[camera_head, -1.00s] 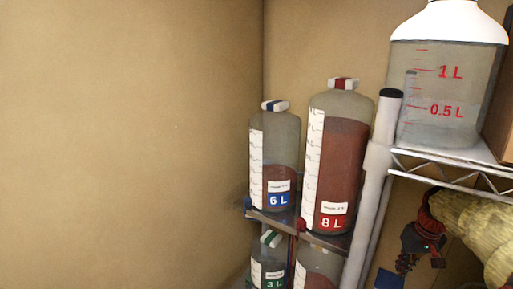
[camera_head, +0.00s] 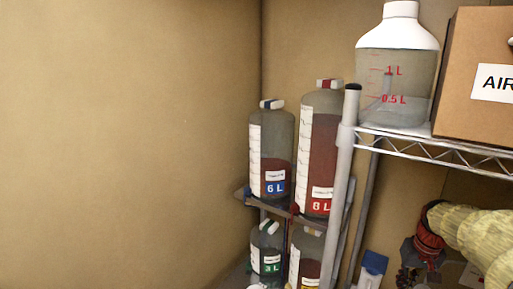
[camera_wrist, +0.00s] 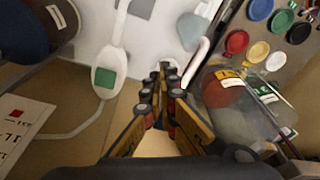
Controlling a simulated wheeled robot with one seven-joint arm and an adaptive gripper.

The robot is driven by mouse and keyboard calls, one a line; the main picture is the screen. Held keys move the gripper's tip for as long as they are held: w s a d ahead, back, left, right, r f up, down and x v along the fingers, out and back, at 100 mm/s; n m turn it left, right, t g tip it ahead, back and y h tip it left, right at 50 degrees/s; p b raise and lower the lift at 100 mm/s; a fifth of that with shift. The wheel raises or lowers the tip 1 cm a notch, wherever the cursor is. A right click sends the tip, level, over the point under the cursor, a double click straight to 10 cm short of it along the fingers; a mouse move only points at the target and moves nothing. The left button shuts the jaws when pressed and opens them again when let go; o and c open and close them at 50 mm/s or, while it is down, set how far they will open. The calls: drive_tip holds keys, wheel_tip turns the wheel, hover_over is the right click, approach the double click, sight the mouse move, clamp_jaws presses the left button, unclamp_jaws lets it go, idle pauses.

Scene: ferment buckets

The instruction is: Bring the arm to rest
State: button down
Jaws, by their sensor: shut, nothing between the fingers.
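My gripper (camera_wrist: 163,78) points away from the wrist camera, its yellow-and-black fingers drawn together with nothing between them. The fingertips are over a light surface in the wrist view. In the head view my arm (camera_head: 465,232), pale yellow with a red band, reaches in at the lower right, below the wire shelf. Its dark end (camera_head: 412,256) shows left of the red band, but the fingers cannot be made out there.
A wire shelf (camera_head: 440,146) carries a large clear jug (camera_head: 400,60) and a cardboard box (camera_head: 472,75). Labelled bottles (camera_head: 271,150) stand left of its post. In the wrist view, coloured caps (camera_wrist: 259,51) and a clear container (camera_wrist: 235,110) lie right of my fingers.

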drive_tip(key=s+a+f+n+t+b, duration=0.1)
drive_tip(key=s+a+f+t+b, duration=0.1)
drive_tip(key=s+a+b, duration=0.4)
drive_tip(key=s+a+f+n+t+b, duration=0.1)
drive_tip(key=s+a+b, duration=0.5)
drive_tip(key=s+a, duration=1)
drive_tip(key=a+f, duration=0.1)
drive_tip(key=a, duration=0.2)
drive_tip(key=shift+s+n+t, duration=0.2)
drive_tip(key=shift+n+t, duration=0.2)
